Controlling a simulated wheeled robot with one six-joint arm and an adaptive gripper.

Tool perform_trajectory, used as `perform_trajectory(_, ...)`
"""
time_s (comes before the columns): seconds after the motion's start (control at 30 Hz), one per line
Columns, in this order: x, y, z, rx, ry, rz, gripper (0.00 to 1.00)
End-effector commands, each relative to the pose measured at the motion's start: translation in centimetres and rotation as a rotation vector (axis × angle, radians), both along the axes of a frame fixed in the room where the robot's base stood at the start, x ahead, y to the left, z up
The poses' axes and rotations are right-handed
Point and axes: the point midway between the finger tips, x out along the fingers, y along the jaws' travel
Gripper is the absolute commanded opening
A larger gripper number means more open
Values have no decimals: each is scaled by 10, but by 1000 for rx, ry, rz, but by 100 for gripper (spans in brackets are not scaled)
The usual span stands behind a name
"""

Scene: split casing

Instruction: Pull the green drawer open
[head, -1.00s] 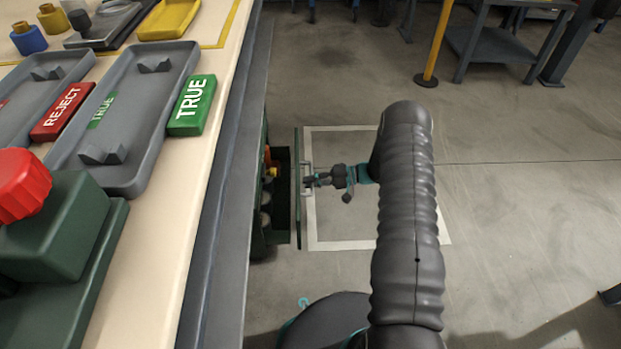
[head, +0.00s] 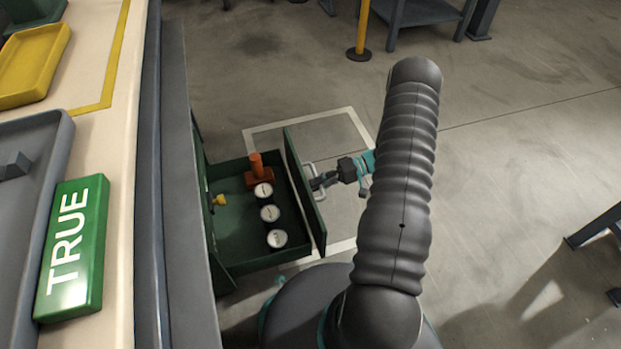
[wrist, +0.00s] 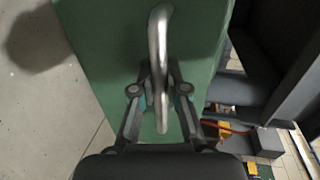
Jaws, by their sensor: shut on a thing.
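The green drawer (head: 240,230) stands well out from under the workbench in the head view, its inside showing from above. Its front panel (head: 304,192) faces right, and it fills much of the wrist view as a green face (wrist: 112,50). A silver bar handle (wrist: 160,60) is fixed on that front. My gripper (head: 318,183) is at the handle, and in the wrist view my gripper (wrist: 160,88) has its fingers closed around the bar. The fingertips' contact is partly hidden behind the bar.
The drawer holds an orange-red stamp-like object (head: 258,172), several white round pieces (head: 270,213) and a small yellow item (head: 219,200). The workbench edge (head: 172,200) runs along the left. Open floor lies to the right, with a yellow post (head: 361,30) at the back.

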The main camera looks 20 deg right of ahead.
Motion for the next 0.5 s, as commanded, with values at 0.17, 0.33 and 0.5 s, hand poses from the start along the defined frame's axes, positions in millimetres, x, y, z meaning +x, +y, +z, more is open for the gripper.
perform_trajectory(0.17, -1, -7, 0, -3, -4, -14, 0)
perform_trajectory(0.33, -1, -10, 0, -2, -3, -20, 0)
perform_trajectory(0.5, -1, -9, 0, -1, -2, -19, 39)
